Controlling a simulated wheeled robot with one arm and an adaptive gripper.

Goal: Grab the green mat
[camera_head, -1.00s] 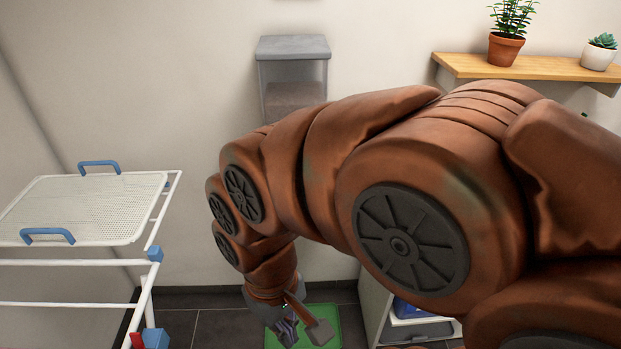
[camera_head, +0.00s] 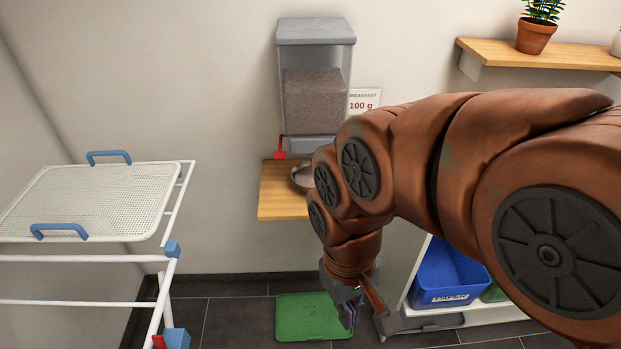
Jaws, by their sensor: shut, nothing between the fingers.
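The green mat (camera_head: 300,318) lies flat on the dark tiled floor near the wall, at the bottom middle of the head view. My gripper (camera_head: 362,322) points down over the mat's right edge and hides part of it. It is shut and holds nothing. The mat's left side and middle show clear of the gripper. I cannot tell how high the fingertips are above the mat.
A white drying rack (camera_head: 90,259) with a mesh tray (camera_head: 95,200) stands at left. A wall dispenser (camera_head: 315,90) hangs above a small wooden shelf (camera_head: 275,200) with a metal bowl. A white shelf unit with a blue bin (camera_head: 440,280) stands right. Floor left of the mat is clear.

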